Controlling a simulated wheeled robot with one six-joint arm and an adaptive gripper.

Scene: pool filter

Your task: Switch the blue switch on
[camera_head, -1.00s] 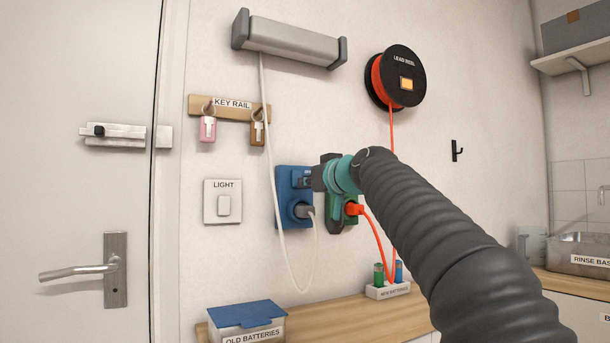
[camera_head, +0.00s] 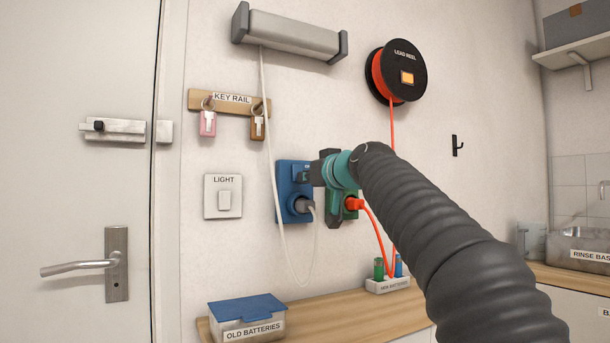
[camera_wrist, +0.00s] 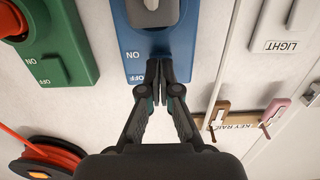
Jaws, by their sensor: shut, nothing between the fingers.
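A blue switched socket unit (camera_head: 284,180) is on the wall, with a grey plug (camera_head: 303,207) in its lower part. In the wrist view the blue unit (camera_wrist: 199,42) appears upside down, with ON and part of another label readable. My gripper (camera_wrist: 162,72) is shut and empty. Its fingertips are at the blue unit's switch end and cover its switch, so the switch position and any contact cannot be told. In the head view my gripper (camera_head: 312,174) is at the blue unit's upper right.
A green socket unit (camera_wrist: 49,30) with an orange plug (camera_head: 353,204) is close beside the blue one. A pale cord (camera_head: 270,130) hangs over the blue unit's left side. The light switch (camera_head: 223,197) and key rail (camera_head: 233,107) are to the left.

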